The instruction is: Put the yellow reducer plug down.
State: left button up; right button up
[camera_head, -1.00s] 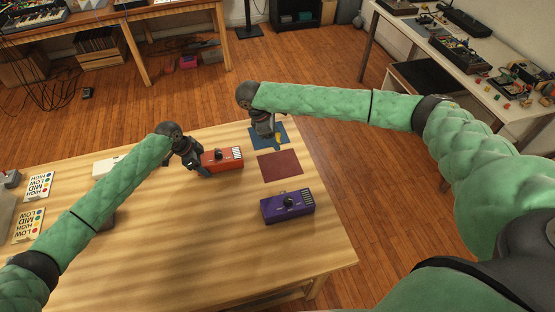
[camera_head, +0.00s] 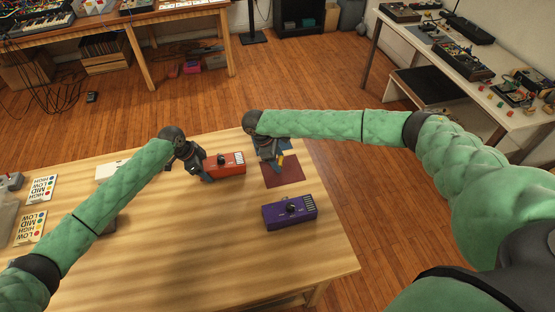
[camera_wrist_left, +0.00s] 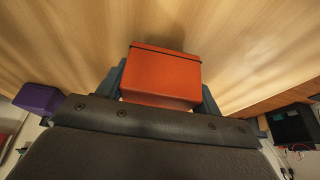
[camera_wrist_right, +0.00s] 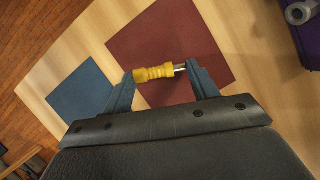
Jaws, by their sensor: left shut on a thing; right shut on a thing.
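The yellow reducer plug (camera_wrist_right: 155,73), with a silver metal tip, is held lengthwise between the fingers of my right gripper (camera_wrist_right: 163,78). In the right wrist view it shows over the dark red mat (camera_wrist_right: 200,30); its exact height cannot be told. In the head view my right gripper (camera_head: 272,160) is over the far part of the red mat, and the plug is mostly hidden. My left gripper (camera_head: 197,172) is shut on the orange-red box (camera_head: 226,164), which also fills the middle of the left wrist view (camera_wrist_left: 160,78).
A blue mat (camera_wrist_right: 80,92) lies beside the red mat. A purple box (camera_head: 290,211) with a knob stands near the table's right edge. Cards (camera_head: 42,188) lie at the far left. The front middle of the wooden table (camera_head: 190,240) is clear.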

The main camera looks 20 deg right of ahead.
jog(key=shift+f, duration=0.65)
jog(key=o, duration=1)
jog(key=shift+o, duration=0.2)
jog(key=shift+r, duration=0.6)
jog(key=v, duration=1.2)
